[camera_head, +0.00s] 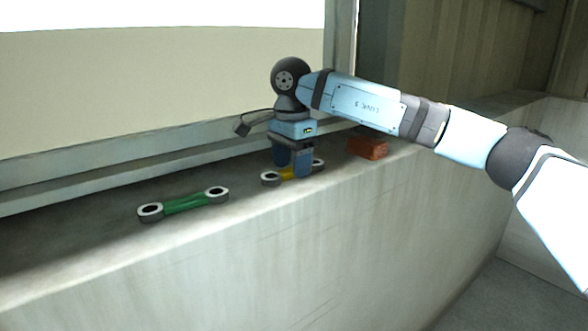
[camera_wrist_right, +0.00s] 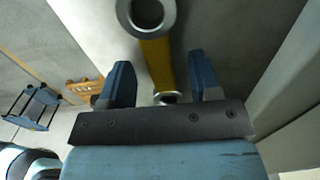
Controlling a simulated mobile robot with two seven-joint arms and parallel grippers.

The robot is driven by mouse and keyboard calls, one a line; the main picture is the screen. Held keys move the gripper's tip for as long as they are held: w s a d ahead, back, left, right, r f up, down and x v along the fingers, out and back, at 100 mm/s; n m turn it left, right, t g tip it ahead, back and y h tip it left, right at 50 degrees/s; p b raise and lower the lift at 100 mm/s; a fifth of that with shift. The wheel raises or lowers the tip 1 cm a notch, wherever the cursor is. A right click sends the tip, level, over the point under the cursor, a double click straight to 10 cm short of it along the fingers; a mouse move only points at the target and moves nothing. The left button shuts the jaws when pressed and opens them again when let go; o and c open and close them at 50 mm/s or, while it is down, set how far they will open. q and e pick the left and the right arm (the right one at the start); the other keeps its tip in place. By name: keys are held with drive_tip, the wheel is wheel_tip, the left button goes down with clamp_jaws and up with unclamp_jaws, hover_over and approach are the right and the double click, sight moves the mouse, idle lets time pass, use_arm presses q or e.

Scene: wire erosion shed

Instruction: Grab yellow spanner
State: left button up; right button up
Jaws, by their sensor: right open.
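The yellow spanner (camera_head: 287,174) lies on the concrete ledge in the head view, with a grey ring at each end. My right gripper (camera_head: 293,172) points down over it, and its blue fingers hide part of the yellow shaft. In the right wrist view the yellow spanner (camera_wrist_right: 157,62) runs between the two open fingers of my right gripper (camera_wrist_right: 160,82), with a gap on each side. Its near ring is partly hidden by the gripper body. My left gripper is in neither view.
A green spanner (camera_head: 185,203) lies on the ledge (camera_head: 90,250) to the left. A reddish-brown block (camera_head: 367,148) sits on the ledge to the right. A window frame runs along the back of the ledge, and the front edge drops to the floor.

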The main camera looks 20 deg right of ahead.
drive_tip(key=shift+f, duration=0.4)
clamp_jaws()
drive_tip(key=shift+r, duration=0.15)
